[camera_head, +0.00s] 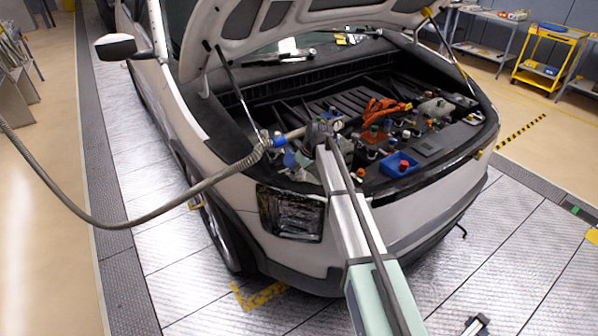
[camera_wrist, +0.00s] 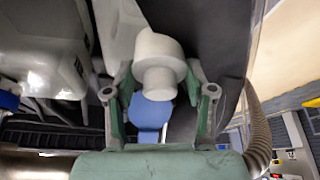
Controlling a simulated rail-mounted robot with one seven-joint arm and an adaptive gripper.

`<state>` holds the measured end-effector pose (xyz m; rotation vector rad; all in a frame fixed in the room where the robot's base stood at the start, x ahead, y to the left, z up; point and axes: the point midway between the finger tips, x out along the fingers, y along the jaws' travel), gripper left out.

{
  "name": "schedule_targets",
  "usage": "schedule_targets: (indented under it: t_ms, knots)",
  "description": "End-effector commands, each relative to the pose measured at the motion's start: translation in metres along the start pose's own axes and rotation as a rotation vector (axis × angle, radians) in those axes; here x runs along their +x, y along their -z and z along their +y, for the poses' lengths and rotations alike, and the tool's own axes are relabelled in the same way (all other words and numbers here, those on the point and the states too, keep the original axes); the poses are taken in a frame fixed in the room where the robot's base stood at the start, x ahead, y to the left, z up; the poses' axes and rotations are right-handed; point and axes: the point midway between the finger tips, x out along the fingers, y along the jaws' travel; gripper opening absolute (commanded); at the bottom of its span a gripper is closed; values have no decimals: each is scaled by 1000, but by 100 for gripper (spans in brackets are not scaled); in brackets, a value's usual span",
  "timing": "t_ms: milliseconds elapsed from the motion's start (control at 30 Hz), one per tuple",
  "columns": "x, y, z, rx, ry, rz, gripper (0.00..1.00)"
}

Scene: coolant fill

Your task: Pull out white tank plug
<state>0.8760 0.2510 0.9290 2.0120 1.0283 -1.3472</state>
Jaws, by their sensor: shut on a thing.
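The white tank plug (camera_wrist: 158,55) is a round, stepped white piece between the fingers of my gripper (camera_wrist: 160,88) in the wrist view. My gripper is shut on it, with one finger at each side. In the head view my gripper (camera_head: 322,133) is over the near left part of the open engine bay, and the plug cannot be made out there. I cannot tell whether the plug is still seated in the tank. A blue piece (camera_wrist: 150,112) shows behind the plug in the wrist view.
A grey hose (camera_head: 165,205) with a blue-ended fitting (camera_head: 277,141) reaches the gripper's left side. The raised hood (camera_head: 300,22) hangs above. A blue tray (camera_head: 398,164) with a red cap and orange cables (camera_head: 385,108) lie to the right.

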Motion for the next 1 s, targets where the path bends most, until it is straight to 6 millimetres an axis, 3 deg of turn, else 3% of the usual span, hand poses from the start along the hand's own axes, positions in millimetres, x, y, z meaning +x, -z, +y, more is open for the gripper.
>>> schedule_targets:
  t_ms: [567, 1000]
  knots:
    - [-5, 3, 0, 0, -1, 2, 32]
    - [-22, 10, 0, 0, -1, 2, 32]
